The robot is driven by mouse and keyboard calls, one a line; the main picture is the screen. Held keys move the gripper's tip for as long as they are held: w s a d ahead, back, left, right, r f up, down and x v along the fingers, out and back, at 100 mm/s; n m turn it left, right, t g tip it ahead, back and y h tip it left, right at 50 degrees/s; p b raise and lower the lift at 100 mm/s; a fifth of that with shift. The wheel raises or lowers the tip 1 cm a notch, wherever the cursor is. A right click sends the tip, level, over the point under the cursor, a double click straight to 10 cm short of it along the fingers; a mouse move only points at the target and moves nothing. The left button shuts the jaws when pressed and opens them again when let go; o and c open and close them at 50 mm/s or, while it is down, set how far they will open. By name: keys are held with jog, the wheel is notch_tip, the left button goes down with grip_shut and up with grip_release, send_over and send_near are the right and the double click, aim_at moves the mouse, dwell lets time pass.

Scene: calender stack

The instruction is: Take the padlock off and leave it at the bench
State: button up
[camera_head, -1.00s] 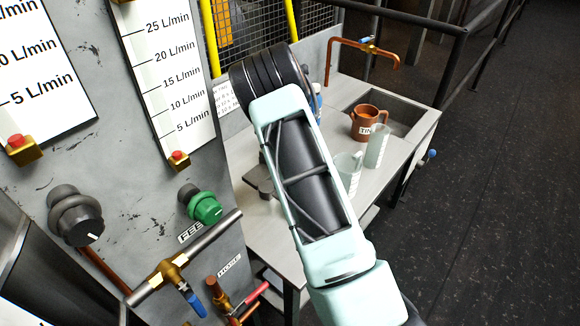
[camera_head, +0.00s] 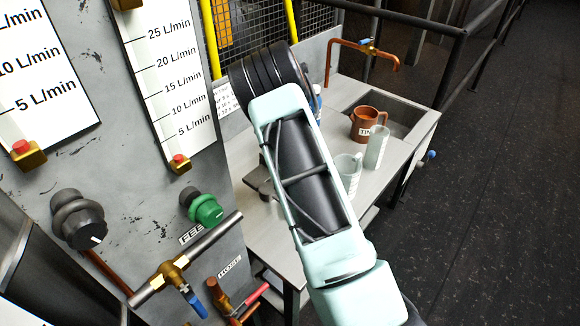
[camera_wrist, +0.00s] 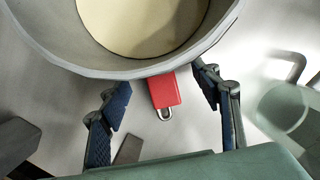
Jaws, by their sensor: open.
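The red padlock (camera_wrist: 165,90) with its silver shackle (camera_wrist: 165,115) shows in the wrist view, lying on or just above the pale grey bench surface. The shackle points toward the bottom of the picture. My gripper (camera_wrist: 162,88) is open, with one dark blue-padded finger on each side of the padlock and a gap on both sides. In the head view my arm hides the gripper and the padlock. The bench (camera_head: 262,232) shows beside the gauge panel.
A large round rim (camera_wrist: 150,72) with a cream inside partly overlaps the padlock's upper end in the wrist view. On the bench stand a copper mug (camera_head: 366,124) and clear beakers (camera_head: 377,147), near a sink (camera_head: 392,112). Panel valves (camera_head: 172,268) jut out at left.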

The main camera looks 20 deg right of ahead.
jog(key=shift+p+v, duration=2.15)
jog(key=shift+v, duration=0.85)
